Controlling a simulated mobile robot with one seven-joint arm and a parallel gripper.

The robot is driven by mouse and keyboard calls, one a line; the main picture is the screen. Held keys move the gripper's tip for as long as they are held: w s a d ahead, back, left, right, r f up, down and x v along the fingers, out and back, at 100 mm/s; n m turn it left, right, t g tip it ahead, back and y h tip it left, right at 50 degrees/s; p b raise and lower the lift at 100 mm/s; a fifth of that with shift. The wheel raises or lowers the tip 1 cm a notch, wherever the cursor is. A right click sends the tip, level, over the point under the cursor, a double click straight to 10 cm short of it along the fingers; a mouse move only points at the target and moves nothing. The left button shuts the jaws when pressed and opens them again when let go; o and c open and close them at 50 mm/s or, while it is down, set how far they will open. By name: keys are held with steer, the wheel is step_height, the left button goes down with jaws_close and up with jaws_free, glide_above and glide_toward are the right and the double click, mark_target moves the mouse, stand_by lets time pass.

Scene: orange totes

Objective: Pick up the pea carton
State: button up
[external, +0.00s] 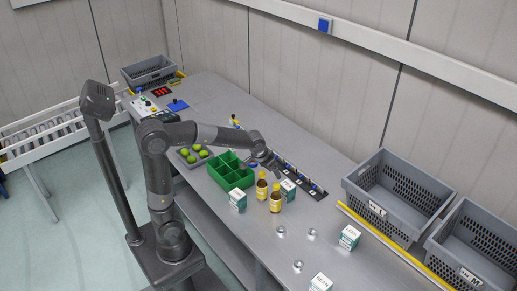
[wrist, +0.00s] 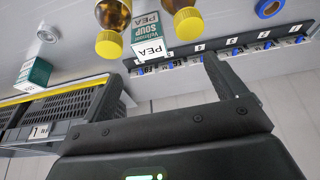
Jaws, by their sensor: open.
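The pea carton (wrist: 149,40) is a white and teal box with "PEA" and "SOUP" on it. In the external view the carton (external: 288,188) stands on the grey bench just right of the bottles. My gripper (external: 272,164) is above the bench, behind the carton and bottles and apart from them. In the wrist view my gripper (wrist: 160,92) is open, with nothing between its fingers. The lower part of the carton is partly hidden by the bottles.
The brown bottles (external: 262,187) (external: 275,199) stand close to the carton. A green divided box (external: 231,171) is to the left, a black strip with blue parts (external: 300,178) behind. Other cartons (external: 238,199) (external: 349,237) and small silver items stand on the bench. Grey crates (external: 398,190) are at right.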

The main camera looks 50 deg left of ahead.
glide_toward(287, 184)
steer(key=x, duration=1)
steer(key=shift+d+f, duration=0.15)
steer(key=shift+d, duration=0.05)
steer(key=shift+c, duration=0.3)
steer(key=c, duration=1.2)
